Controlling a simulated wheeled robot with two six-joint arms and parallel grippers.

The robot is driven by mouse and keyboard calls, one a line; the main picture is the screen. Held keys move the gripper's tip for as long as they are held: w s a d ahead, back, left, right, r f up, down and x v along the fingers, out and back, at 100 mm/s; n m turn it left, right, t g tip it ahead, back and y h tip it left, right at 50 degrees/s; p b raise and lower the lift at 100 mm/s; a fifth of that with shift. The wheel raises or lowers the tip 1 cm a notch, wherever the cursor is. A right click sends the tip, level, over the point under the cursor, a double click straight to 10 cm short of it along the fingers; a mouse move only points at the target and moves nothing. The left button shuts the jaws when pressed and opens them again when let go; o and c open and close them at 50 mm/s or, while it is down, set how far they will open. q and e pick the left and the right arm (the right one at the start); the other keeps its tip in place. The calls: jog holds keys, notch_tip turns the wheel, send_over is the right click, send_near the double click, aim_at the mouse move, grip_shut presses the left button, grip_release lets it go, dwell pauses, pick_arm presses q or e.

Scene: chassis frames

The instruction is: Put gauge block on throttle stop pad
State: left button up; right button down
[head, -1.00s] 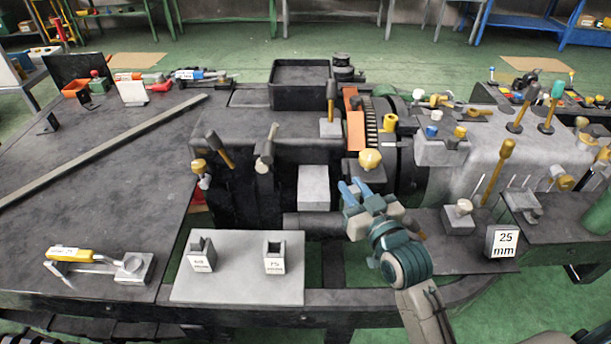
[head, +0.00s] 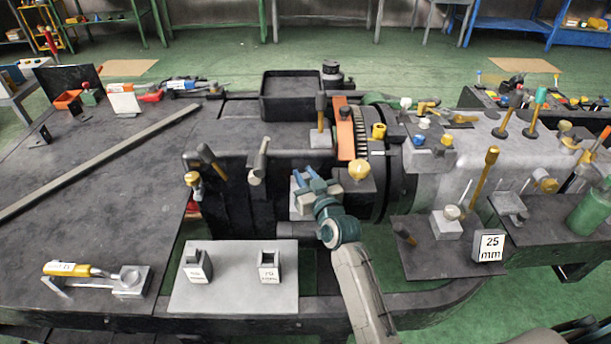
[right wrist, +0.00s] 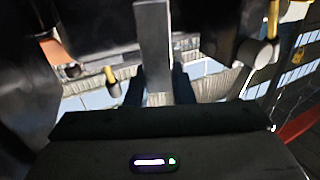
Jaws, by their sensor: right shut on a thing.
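My right gripper (head: 307,180) is in the middle of the head view, in front of the dark machine, its blue fingertips pointing away. It is shut on a grey bar, the gauge block (right wrist: 155,45), which stands between the fingers in the right wrist view. In the head view the block is hardly distinguishable from the gripper. A light grey plate (head: 297,211) shows behind and below the gripper; it may be the throttle stop pad. I cannot tell whether the block touches it. My left gripper is not in view.
A grey board (head: 230,292) with two labelled holders lies in front. A yellow-handled tool (head: 75,270) lies at left. A 25 mm sign (head: 489,247) stands at right. Knobs and levers, including a yellow knob (head: 359,170), crowd the machine close to my right gripper.

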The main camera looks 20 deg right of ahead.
jog(key=shift+f, duration=0.4)
jog(key=c, duration=1.3)
grip_release()
jog(key=shift+r, duration=0.1)
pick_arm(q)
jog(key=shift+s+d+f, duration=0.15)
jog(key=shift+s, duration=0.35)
pick_arm(e)
jog(key=shift+o, duration=0.2)
jog(key=shift+s+r, duration=0.15)
pick_arm(q)
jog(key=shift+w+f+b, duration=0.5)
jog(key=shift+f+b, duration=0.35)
jog(key=shift+b, duration=0.3)
pick_arm(e)
jog(key=s+d, duration=0.1)
jog(key=s, duration=1)
jog(key=shift+s+d, duration=0.2)
jog(key=shift+s, duration=0.2)
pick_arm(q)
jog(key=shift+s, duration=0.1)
